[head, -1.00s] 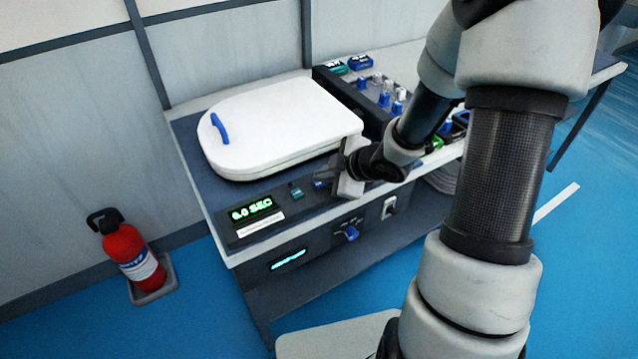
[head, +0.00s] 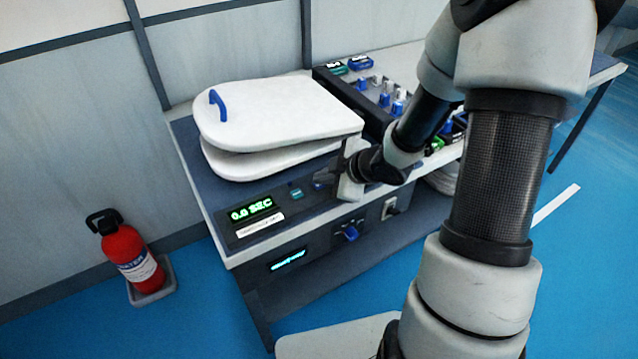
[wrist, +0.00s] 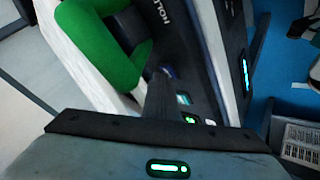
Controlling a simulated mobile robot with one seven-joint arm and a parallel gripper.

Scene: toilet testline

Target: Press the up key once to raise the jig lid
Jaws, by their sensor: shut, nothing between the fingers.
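The white jig lid (head: 280,108) with a blue handle (head: 217,105) is tilted, its front-left end raised with a gap above the white part under it (head: 245,163). My gripper (head: 324,178) is low over the front control panel, right of a small teal key (head: 296,193). In the wrist view my gripper's dark fingers (wrist: 162,98) are together and empty, over the panel beside small keys. I cannot tell which one is the up key, or whether my fingertips touch a key.
A green-lit display (head: 251,210) sits on the panel's left. A blue knob (head: 350,233) is on the lower front. A dark tray of fittings (head: 372,95) stands right of the lid. A red extinguisher (head: 132,256) stands on the floor at left.

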